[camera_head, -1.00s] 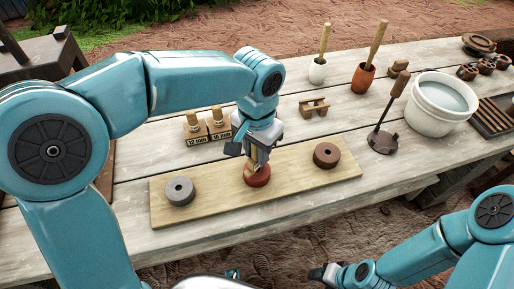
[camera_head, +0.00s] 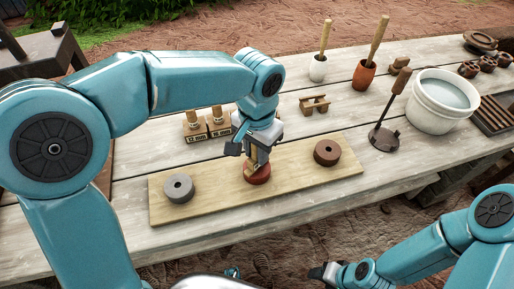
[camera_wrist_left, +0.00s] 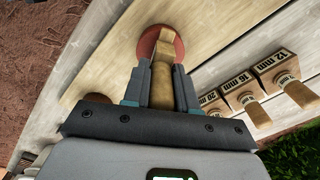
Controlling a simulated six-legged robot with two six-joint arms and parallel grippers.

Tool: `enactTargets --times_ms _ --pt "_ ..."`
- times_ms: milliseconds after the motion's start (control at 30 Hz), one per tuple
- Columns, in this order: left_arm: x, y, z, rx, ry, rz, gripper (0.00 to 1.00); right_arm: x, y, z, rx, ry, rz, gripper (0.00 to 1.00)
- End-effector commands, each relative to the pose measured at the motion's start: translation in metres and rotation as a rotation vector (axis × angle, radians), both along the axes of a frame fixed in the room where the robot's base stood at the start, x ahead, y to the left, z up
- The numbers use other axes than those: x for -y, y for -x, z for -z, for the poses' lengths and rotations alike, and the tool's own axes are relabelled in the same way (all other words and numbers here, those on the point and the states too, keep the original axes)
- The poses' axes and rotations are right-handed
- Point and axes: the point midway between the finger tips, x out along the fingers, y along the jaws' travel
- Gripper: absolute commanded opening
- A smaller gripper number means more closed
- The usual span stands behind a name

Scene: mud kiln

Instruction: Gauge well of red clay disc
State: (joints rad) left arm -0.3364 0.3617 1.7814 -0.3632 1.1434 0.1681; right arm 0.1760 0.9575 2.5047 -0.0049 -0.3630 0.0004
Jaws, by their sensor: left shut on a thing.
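The red clay disc (camera_head: 258,177) lies on the middle of the pale board (camera_head: 220,206). It also shows in the left wrist view (camera_wrist_left: 146,46). My left gripper (camera_head: 257,164) is directly above it, shut on a wooden gauge (camera_wrist_left: 161,80). The gauge's lower end is over the disc's middle and hides the well, so I cannot tell how deep it sits. A grey disc (camera_head: 178,189) lies left on the board and a brown disc (camera_head: 327,152) right, both with holes. My right gripper (camera_head: 326,272) is low at the front, its jaws unclear.
A small wooden stand (camera_head: 314,104), iron tool (camera_head: 384,136) and white bucket (camera_head: 425,115) stand right.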

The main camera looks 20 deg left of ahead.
Motion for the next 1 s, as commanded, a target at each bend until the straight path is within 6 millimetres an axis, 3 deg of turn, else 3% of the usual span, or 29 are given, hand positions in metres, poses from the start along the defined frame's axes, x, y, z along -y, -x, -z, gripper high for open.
enactTargets --times_ms 167,200,267,533,667,767,1000 --pt "0.0 0.0 0.0 0.0 0.0 0.0 0.0 0.0 0.0 0.0 0.0 0.0 0.0 0.56" --pt "0.0 0.0 0.0 0.0 0.0 0.0 0.37 0.0 0.0 0.0 0.0 0.0 0.0 0.56" --pt "0.0 0.0 0.0 0.0 0.0 0.0 0.56 0.0 0.0 0.0 0.0 0.0 0.0 0.56" --pt "0.0 0.0 0.0 0.0 0.0 0.0 0.57 0.0 0.0 0.0 0.0 0.0 0.0 0.56" --pt "0.0 -0.001 -0.009 0.003 0.001 0.0 0.57 0.0 0.0 -0.002 0.0 0.0 0.0 0.56" --pt "0.001 -0.001 -0.028 0.005 0.002 0.001 0.57 0.0 0.0 -0.006 0.0 0.0 0.0 0.56" --pt "0.001 -0.001 -0.093 0.004 0.003 0.0 0.57 0.0 0.0 -0.019 0.0 0.0 0.0 0.56"
